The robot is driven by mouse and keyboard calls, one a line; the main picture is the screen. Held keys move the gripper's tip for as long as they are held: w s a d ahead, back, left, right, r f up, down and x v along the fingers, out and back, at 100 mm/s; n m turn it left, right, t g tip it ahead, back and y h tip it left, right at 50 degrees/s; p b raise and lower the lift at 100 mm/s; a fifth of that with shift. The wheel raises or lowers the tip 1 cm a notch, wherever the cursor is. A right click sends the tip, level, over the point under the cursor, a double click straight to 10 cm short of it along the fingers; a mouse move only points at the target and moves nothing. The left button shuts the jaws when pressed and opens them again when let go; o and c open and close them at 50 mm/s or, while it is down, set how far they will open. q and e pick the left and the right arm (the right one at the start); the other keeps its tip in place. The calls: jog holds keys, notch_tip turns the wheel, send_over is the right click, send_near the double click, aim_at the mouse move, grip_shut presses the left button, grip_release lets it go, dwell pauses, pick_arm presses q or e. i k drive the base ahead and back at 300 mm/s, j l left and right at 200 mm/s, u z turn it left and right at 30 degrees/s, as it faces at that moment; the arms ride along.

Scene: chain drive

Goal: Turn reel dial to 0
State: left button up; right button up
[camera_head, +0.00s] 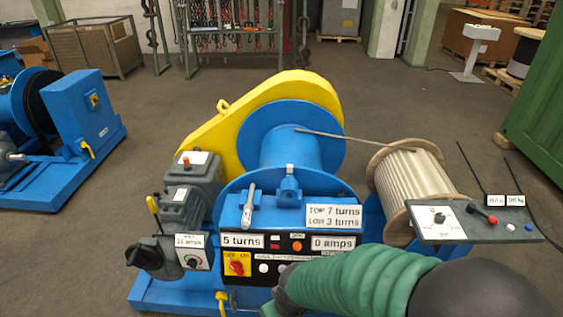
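The dial that seems to be the reel dial is a small black knob (440,217) on a white plate, on the grey control panel (458,236) at the right. Its markings are too small to read. The wooden reel (412,182) stands just behind that panel. My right arm, in a green sleeve, comes in from the lower right. Its gripper (281,293) is low at the front of the blue machine, near the lower button row and well left of the reel dial. Its fingers are too small and covered to judge. My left gripper is not in view.
The blue machine's front panel (290,252) reads 5 turns and 0 amps and has a red-yellow switch (236,264). Another dial (193,261) is at its left. A red-tipped lever (485,215) is right of the reel dial. Thin dark rods rise behind the grey panel.

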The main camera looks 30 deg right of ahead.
aim_at(440, 217)
jog(key=z, duration=2.2)
